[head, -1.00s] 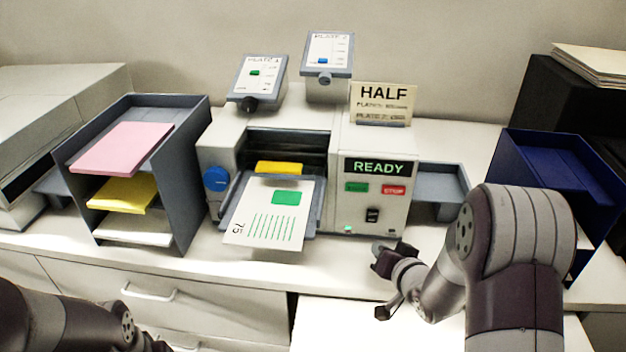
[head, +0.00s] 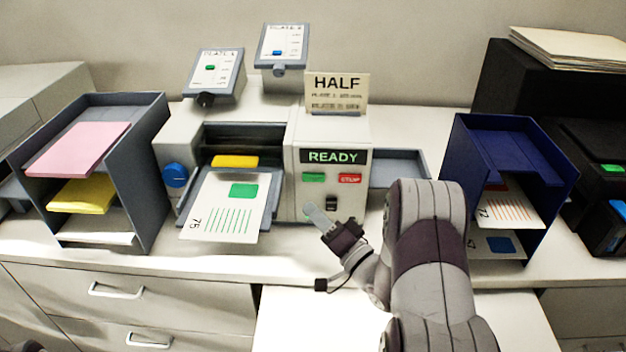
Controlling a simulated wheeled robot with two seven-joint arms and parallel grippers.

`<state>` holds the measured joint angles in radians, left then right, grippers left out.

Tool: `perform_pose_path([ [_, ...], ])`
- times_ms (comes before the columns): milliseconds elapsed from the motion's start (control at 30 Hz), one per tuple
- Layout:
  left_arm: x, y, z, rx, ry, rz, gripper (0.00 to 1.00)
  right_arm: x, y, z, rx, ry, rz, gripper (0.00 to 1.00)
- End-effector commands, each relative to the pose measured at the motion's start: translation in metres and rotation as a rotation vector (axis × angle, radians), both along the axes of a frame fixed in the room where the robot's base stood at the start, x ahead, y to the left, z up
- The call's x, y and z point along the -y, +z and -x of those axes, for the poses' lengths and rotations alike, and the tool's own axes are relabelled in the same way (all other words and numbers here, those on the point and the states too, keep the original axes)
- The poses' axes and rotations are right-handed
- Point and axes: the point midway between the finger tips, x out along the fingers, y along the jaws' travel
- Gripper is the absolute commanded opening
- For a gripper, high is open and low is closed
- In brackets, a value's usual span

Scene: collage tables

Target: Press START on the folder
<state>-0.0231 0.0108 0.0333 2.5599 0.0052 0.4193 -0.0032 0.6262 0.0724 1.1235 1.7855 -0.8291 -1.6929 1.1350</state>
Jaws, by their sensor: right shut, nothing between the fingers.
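The folder (head: 290,205) is a pale machine at the middle of the counter. Its display (head: 333,157) reads READY. The green START button (head: 313,177) is on the front panel, left of the red STOP button (head: 350,178), with a black switch (head: 331,202) below. Printed sheets (head: 222,205) lie on its feed tray at the left. My right gripper (head: 312,211) is shut and empty, its fingertips pointing up and left in front of the panel, below the START button. I cannot tell whether it touches the panel. My left gripper is not in view.
A grey rack (head: 150,170) with coloured paper stands at the left. A blue rack (head: 555,200) with printed sheets stands right of my right arm. A sign (head: 337,90) reading HALF stands on top of the folder. A grey output tray (head: 402,165) juts from its right side.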

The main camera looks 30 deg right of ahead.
Motion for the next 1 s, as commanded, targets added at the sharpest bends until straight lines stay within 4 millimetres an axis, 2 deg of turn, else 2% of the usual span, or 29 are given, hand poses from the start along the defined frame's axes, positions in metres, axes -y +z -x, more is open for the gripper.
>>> perform_pose_path([
  [300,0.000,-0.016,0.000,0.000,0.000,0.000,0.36,0.024,-0.002,-0.039,0.001,0.000,0.001,0.00],
  [500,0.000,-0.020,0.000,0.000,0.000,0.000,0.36,0.033,-0.001,-0.054,0.000,0.000,0.001,0.00],
  [1000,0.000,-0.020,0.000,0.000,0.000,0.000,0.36,0.036,0.000,-0.058,-0.001,-0.001,0.001,0.00],
])
